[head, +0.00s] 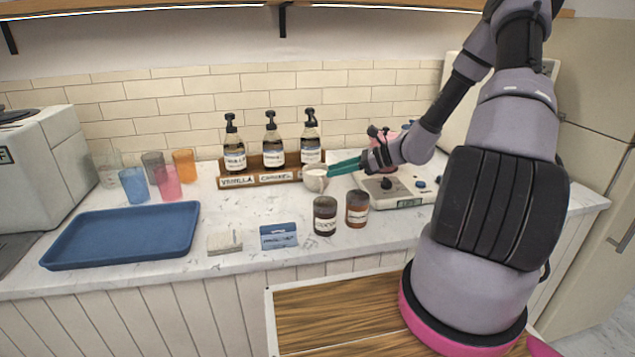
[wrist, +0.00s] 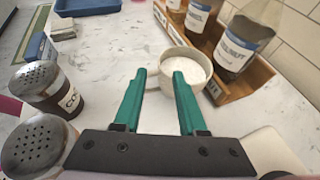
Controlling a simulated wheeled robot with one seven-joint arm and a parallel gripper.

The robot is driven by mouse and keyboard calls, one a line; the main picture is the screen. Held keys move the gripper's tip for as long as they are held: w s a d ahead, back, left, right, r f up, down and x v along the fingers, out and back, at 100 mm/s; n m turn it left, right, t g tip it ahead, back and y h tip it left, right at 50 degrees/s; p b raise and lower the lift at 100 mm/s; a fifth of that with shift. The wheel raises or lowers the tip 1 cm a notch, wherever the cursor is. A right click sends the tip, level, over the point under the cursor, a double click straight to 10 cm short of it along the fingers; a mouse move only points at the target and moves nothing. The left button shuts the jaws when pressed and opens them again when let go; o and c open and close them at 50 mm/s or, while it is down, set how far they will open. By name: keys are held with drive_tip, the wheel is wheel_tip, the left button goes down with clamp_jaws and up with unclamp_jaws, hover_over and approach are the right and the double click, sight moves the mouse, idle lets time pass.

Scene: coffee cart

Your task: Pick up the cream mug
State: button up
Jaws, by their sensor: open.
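The cream mug (head: 316,183) stands upright on the counter in front of the right end of the syrup rack. In the wrist view the mug (wrist: 200,62) shows a pale round inside. Its handle side faces the gap between my fingers. My gripper (head: 336,168) is open, with its green fingers pointing at the mug from the right. In the wrist view the fingertips (wrist: 160,74) are close to the mug, and the right finger overlaps its near side. I cannot tell whether they touch. Nothing is held.
The syrup rack (head: 261,178) with three pump bottles stands just behind the mug. Two shaker jars, a dark one (head: 324,216) and a brown one (head: 357,208), stand in front. A blue tray (head: 122,236) and several coloured cups are at left. A machine (head: 392,190) sits under my arm.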

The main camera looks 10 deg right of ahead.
sight(318, 182)
drive_tip(key=x, duration=0.4)
drive_tip(key=shift+w+a+f, duration=0.1)
drive_tip(key=shift+a+f, duration=0.05)
drive_tip(key=shift+a, duration=0.1)
drive_tip(key=shift+c, duration=0.3)
clamp_jaws()
drive_tip(key=shift+d, duration=0.1)
idle(0.8)
